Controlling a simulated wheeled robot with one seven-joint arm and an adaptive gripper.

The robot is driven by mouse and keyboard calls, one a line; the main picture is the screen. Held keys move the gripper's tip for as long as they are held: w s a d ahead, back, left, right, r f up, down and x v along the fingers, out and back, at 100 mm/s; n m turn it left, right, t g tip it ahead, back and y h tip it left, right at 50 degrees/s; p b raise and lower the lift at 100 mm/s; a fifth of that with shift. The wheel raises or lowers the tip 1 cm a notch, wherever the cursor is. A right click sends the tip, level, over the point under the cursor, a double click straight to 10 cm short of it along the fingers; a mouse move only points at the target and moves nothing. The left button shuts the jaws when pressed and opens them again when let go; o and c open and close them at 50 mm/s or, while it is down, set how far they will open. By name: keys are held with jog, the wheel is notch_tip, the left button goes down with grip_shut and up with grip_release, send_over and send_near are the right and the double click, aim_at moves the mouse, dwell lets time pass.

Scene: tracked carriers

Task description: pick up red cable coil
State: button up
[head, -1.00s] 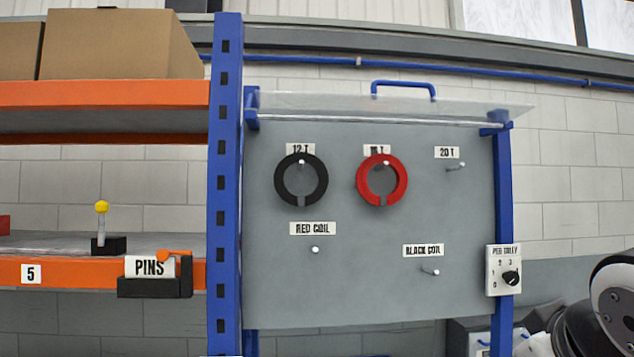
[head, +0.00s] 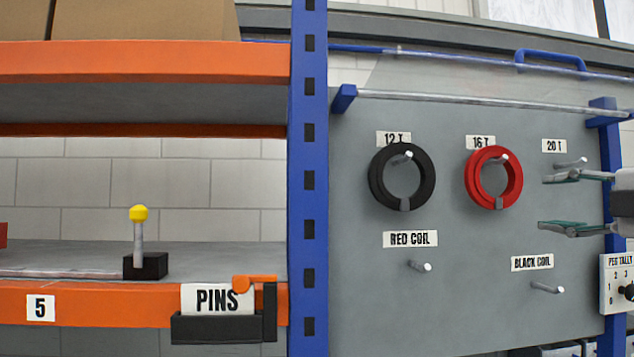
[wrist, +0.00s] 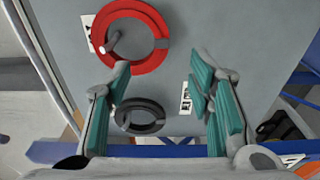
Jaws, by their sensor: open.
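The red cable coil (head: 514,181) hangs on the peg under the 16 T label of the grey board. It is a ring with a small grey piece at its bottom. My gripper (head: 567,203) is open and empty just to the right of the coil, its fingers pointing left towards it. In the wrist view the red coil (wrist: 155,38) lies beyond the fingertips, up and to the left, with the peg through its hole. My open fingers (wrist: 163,82) in that view are apart from it.
A black coil (head: 376,180) hangs on the 12 T peg. Empty pegs sit by the RED COIL label (head: 410,239), the BLACK COIL label (head: 532,263) and 20 T. A clear cover with a blue handle (head: 550,60) tops the board. A blue post (head: 308,180) and orange shelf stand left.

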aim_at(499, 202)
jog(key=w, duration=0.4)
jog(key=w+a, duration=0.1)
jog(key=w, duration=0.3)
jog(key=w+a, duration=0.1)
jog(key=w, duration=0.4)
grip_shut()
